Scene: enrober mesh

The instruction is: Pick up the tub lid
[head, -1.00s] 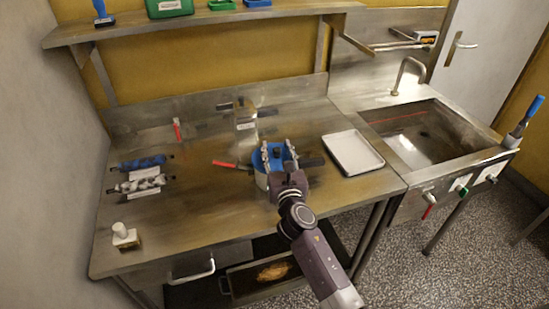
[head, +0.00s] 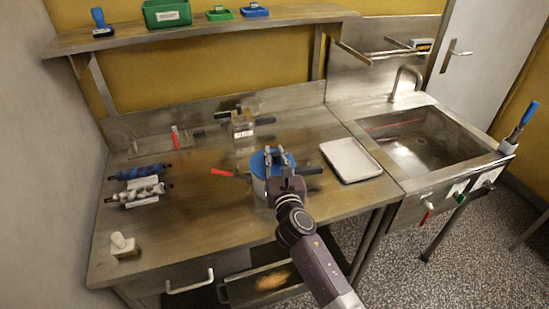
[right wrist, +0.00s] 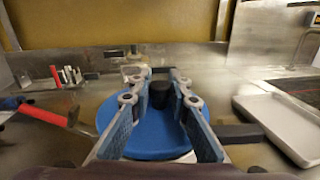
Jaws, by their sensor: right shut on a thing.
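The blue tub lid (head: 257,163) sits on top of the pale tub (head: 259,188) near the middle of the steel table. It also shows in the right wrist view (right wrist: 150,139), with a black knob (right wrist: 160,95) at its centre. My right gripper (head: 276,153) is over the lid and shut on its knob, one finger on each side. A pale edge of the tub shows below the lid in the right wrist view; I see no clear gap between them. The gripper hides part of the lid. My left gripper is not in view.
A red-handled tool (head: 222,172) lies just left of the tub, and a white tray (head: 350,159) lies to its right. A labelled container (head: 242,124) stands behind. Blue and grey rollers (head: 142,172) lie at the left.

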